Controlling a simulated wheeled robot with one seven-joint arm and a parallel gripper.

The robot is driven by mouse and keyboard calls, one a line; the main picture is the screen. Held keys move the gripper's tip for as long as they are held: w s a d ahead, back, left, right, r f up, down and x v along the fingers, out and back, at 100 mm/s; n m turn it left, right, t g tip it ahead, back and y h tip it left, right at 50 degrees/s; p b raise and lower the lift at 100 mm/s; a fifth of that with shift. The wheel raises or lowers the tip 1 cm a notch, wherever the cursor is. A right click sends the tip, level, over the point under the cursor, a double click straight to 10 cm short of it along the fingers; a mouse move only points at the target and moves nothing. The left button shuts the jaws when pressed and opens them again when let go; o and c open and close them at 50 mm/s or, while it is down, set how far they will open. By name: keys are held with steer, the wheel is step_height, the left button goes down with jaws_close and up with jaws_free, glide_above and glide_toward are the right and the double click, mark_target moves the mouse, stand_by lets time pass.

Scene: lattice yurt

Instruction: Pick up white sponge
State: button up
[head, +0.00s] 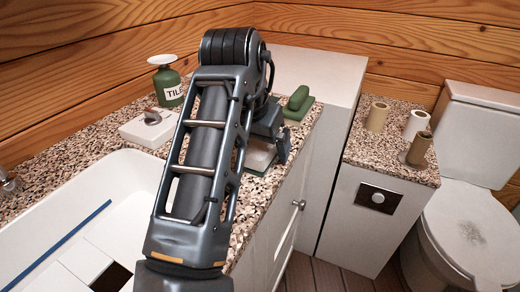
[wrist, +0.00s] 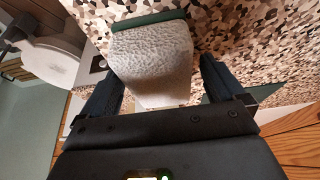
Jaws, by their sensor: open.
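The white sponge (wrist: 152,62) has a rough pale surface with a green strip along its far edge. In the wrist view it lies between the two open fingers of my gripper (wrist: 160,70), with a visible gap to the right finger; the left finger is very close to it, and I cannot tell if they touch. In the head view a pale part of the sponge (head: 259,156) shows on the speckled counter, mostly hidden behind my arm. My gripper (head: 280,145) is low over the counter there, partly hidden by my own wrist.
A green object (head: 298,98) lies just behind my gripper. A white dish (head: 140,132) and a green bottle marked TILE (head: 169,88) stand left of my arm. A white sink (head: 120,185) is at the left.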

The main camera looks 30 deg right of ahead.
steer(key=shift+f, duration=0.2)
steer(key=shift+c, duration=0.4)
steer(key=c, duration=0.9)
steer(key=shift+r, duration=0.15)
steer(key=shift+c, duration=0.2)
steer(key=r, duration=0.1)
steer(key=d+r, duration=0.1)
steer(key=r, duration=0.1)
steer(key=r+p, duration=0.1)
steer(key=r, duration=0.1)
steer(key=shift+s+d, duration=0.15)
steer(key=shift+s, duration=0.2)
steer(key=s+d+r+p, duration=0.1)
steer(key=s+d+r, duration=0.4)
steer(key=d, duration=0.3)
steer(key=shift+s+d+r, duration=0.3)
steer(key=shift+r, duration=0.25)
